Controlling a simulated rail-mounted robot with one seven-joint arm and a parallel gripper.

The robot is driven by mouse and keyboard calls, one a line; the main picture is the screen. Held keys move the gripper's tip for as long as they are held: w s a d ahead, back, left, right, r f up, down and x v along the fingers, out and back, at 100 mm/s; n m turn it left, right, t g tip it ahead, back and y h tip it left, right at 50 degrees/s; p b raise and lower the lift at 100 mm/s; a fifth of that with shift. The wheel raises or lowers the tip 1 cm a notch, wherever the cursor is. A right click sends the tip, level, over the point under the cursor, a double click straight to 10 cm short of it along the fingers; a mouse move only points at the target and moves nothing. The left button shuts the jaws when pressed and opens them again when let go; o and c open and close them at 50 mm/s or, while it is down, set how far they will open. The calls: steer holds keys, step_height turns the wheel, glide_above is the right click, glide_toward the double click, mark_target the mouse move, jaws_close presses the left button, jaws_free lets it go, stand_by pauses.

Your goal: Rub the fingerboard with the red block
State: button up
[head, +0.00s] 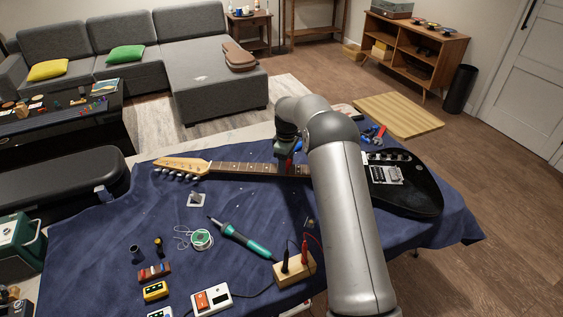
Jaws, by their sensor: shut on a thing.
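The black electric guitar (425,193) lies on the blue cloth, its headstock (182,164) to the left and its body to the right. The fingerboard (245,168) runs between them, and my arm covers its right end and part of the body. My gripper (288,164) points down over the right part of the fingerboard. It is shut on the red block (289,163), of which only a small red patch shows. I cannot tell whether the block touches the fingerboard.
A teal soldering iron (240,237), a solder spool (201,239), a wooden block with probes (294,268) and small meters (212,298) lie on the blue cloth (95,245) in front of the neck. Red and blue tools (374,134) lie behind the guitar body.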

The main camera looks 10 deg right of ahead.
steer(key=shift+r+p, duration=2.1)
steer(key=shift+r, duration=1.9)
